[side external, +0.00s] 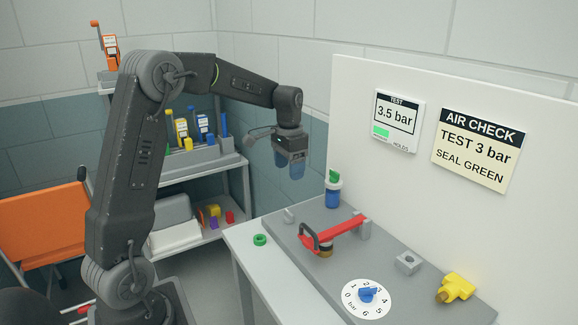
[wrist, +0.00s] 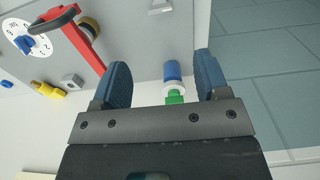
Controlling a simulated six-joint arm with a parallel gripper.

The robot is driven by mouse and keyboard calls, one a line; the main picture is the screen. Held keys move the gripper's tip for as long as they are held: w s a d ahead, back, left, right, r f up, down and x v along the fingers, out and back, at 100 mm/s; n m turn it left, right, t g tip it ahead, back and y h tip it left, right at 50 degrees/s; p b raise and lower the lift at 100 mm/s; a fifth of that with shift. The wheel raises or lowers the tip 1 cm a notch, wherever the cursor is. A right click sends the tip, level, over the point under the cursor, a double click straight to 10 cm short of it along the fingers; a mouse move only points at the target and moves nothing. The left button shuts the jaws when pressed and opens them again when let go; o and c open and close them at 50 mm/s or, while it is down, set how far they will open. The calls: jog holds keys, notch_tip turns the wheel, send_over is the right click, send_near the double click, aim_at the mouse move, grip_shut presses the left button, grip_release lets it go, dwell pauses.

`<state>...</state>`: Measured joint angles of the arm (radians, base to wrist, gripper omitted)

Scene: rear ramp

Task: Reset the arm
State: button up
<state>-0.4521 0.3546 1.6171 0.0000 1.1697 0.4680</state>
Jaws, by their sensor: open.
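My gripper (side external: 291,168) hangs at the end of my arm, above the far left end of the grey bench plate and clear of everything on it. It is open and empty; its two blue fingers stand apart in the wrist view (wrist: 161,82). A blue and white fitting with a green top (side external: 333,190) stands upright at the back of the plate, to the right of my gripper. In the wrist view this fitting (wrist: 172,80) shows between the fingers, farther off. A red lever (side external: 335,230) with a dark loop handle lies across the plate.
A white dial with a blue knob (side external: 367,295), a yellow fitting (side external: 456,287) and a grey block (side external: 407,262) sit on the plate. A green ring (side external: 260,240) lies at the left. A white panel (side external: 450,90) rises behind, with a 3.5 bar display (side external: 397,121). Shelves stand left.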

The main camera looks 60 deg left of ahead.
jog(key=s+d+r+t, duration=0.1)
jog(key=s+d+r, duration=0.35)
jog(key=d, duration=0.25)
jog(key=s+d+t, duration=0.4)
jog(key=s+d, duration=0.9)
jog(key=s, duration=0.4)
jog(key=shift+r+t, duration=0.3)
jog(key=shift+r, duration=0.1)
